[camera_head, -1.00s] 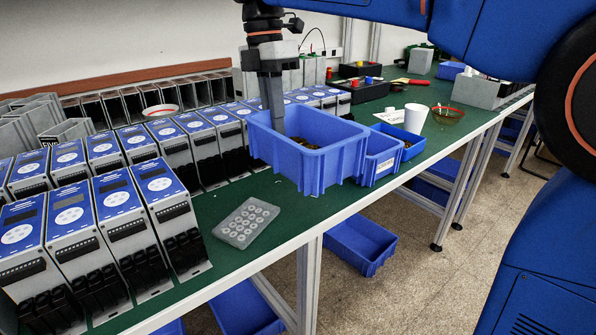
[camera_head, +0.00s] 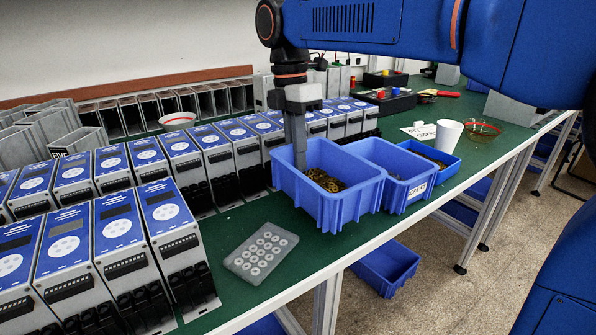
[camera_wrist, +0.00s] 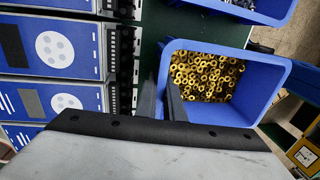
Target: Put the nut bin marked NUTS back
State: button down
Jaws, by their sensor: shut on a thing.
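The blue nut bin (camera_head: 343,207) stands near the front edge of the green bench, with brass nuts (camera_head: 325,180) inside. No NUTS marking can be read on the sides I see. My gripper (camera_head: 299,160) points down at the bin's left wall and is shut on it. In the wrist view the fingers (camera_wrist: 162,100) straddle the wall of the bin (camera_wrist: 268,85), beside the heap of nuts (camera_wrist: 205,76). The bin looks level and at about bench height; whether its base touches the bench is hard to tell.
A second blue bin (camera_head: 396,188) with a white label stands close on the right, then a shallow blue tray (camera_head: 437,165) and a white cup (camera_head: 447,134). Rows of blue-fronted starter units (camera_head: 180,225) stand left and behind. A grey plate with round pieces (camera_head: 260,252) lies in front.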

jog(key=shift+f, duration=1.9)
jog(key=shift+f, duration=0.1)
jog(key=c, duration=1.9)
grip_release()
jog(key=shift+o, duration=0.2)
notch_tip(320, 180, up, 12)
jog(key=w, duration=0.1)
jog(key=shift+w+a, duration=0.2)
jog(key=shift+a, duration=0.25)
